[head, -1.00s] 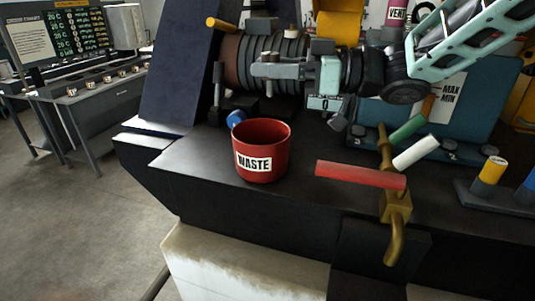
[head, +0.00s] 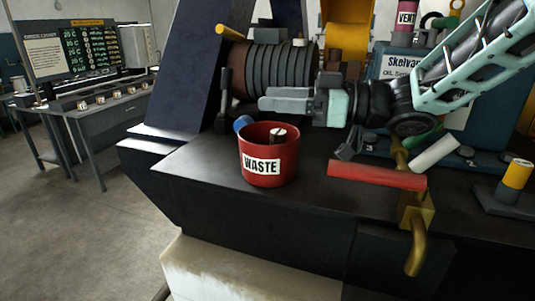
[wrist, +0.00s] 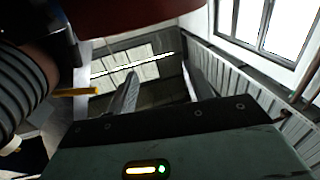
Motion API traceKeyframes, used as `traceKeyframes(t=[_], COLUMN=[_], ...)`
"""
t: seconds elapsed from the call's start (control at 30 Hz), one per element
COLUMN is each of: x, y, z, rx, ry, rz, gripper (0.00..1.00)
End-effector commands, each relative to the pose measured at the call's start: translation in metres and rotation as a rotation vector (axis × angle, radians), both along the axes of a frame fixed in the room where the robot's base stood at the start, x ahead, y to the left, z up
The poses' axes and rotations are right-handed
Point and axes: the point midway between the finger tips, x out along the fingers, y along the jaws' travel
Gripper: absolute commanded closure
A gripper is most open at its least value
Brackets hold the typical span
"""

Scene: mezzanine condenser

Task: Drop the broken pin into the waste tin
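The red waste tin (head: 267,167), labelled WASTE, stands upright near the left end of the dark bench top in the head view. A short dark piece with a pale, marked top (head: 278,132) shows inside its mouth, apparently the broken pin; its lower end is hidden by the tin wall. My gripper (head: 264,98) is above and behind the tin's rim, its fingers pointing left. In the wrist view its two fingers (wrist: 160,85) are spread with nothing between them.
A red-handled brass valve (head: 377,175) stands right of the tin, with a white handle (head: 435,153) behind it. A ribbed dark cylinder (head: 272,72) lies behind my gripper. A yellow-topped piece (head: 517,174) stands at far right. The bench front beside the tin is clear.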

Motion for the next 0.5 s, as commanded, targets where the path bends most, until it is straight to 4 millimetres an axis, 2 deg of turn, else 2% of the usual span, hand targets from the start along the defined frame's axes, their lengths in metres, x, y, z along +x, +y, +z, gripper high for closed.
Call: traceKeyframes(t=[0.27,0.37,0.5], x=[0.000,0.000,0.000], y=[0.000,0.000,0.000], z=[0.003,0.013,0.039], rx=[0.000,0.000,0.001], ry=[-0.002,-0.004,-0.008], rz=[0.000,-0.001,0.000], gripper=[0.48,0.48,0.48])
